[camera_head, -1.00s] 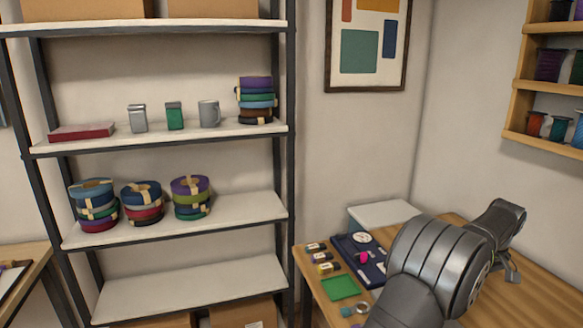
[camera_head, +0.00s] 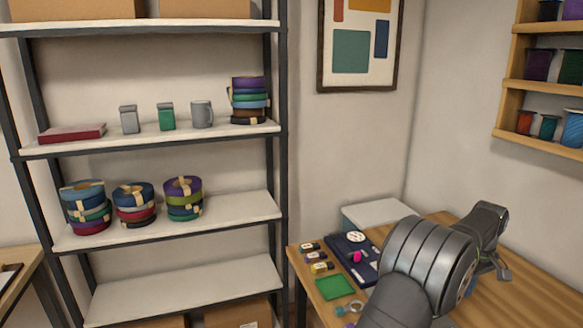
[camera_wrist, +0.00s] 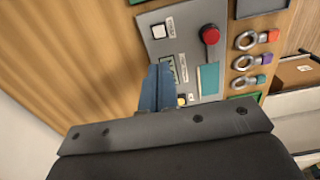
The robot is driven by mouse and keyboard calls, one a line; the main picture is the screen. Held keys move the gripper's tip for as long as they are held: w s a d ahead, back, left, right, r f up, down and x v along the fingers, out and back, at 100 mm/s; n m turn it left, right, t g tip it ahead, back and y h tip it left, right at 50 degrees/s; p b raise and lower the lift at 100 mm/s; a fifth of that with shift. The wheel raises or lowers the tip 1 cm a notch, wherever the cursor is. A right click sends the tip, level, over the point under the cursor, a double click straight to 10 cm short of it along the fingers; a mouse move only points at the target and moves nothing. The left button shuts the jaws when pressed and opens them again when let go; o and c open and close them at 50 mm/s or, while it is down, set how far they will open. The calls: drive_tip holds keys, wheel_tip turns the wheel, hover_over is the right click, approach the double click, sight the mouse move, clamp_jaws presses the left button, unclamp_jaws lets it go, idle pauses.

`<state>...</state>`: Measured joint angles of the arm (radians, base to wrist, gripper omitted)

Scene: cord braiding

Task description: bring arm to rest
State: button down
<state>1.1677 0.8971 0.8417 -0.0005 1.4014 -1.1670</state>
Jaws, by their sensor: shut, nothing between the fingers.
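My gripper (camera_wrist: 157,86) shows in the wrist view as two blue fingers pressed together, with nothing between them. It points over the wooden table (camera_wrist: 80,60), in front of a grey panel (camera_wrist: 160,50) with a red knob. How far the fingertips are from the panel I cannot tell. In the head view my arm rises over the right part of the wooden table (camera_head: 520,290), and the gripper end (camera_head: 503,270) hangs on the far side of the wrist, small and partly hidden.
A dark blue tray (camera_head: 340,247), a green mat (camera_head: 334,286) and small labelled spools (camera_head: 318,267) lie left of my arm. A shelf rack (camera_head: 282,170) stands left of the table. Rings (camera_wrist: 245,62) with coloured ends lie beside the panel.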

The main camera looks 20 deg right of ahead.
drive_tip(key=shift+r, duration=1.5)
